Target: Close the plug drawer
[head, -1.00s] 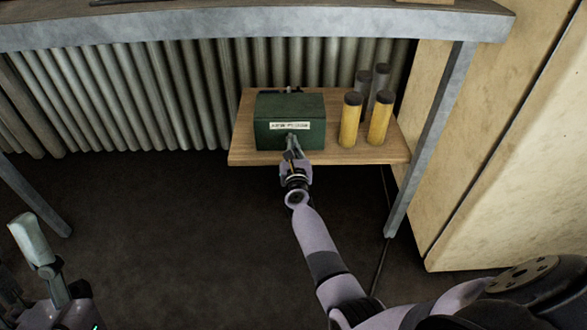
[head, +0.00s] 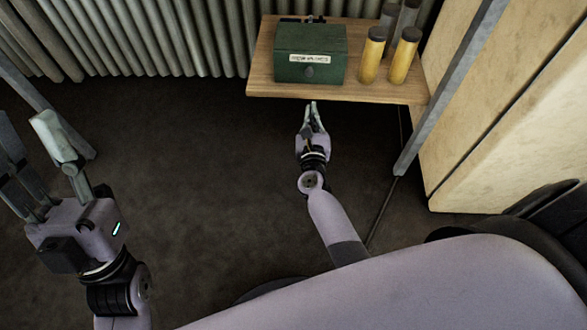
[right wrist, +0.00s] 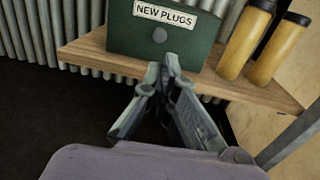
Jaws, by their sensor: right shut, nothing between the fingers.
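The plug drawer is the front of a small dark green box (head: 309,52) on a low wooden shelf. A white label and a round grey knob (head: 310,71) are on its front. In the right wrist view the label on the green front (right wrist: 125,40) reads "NEW PLUGS". The front looks flush with the box, with no gap visible. My right gripper (head: 315,104) is shut and empty, in front of and below the shelf edge, apart from the knob. Its fingertips (right wrist: 163,62) point at the front in the right wrist view. My left gripper (head: 24,125) is open and empty at the far left.
The wooden shelf (head: 290,91) also holds yellow and grey cylinders (head: 372,55) right of the box. A metal leg (head: 450,87) and a pale cabinet (head: 510,110) stand at the right. The dark floor (head: 200,170) between my arms is clear.

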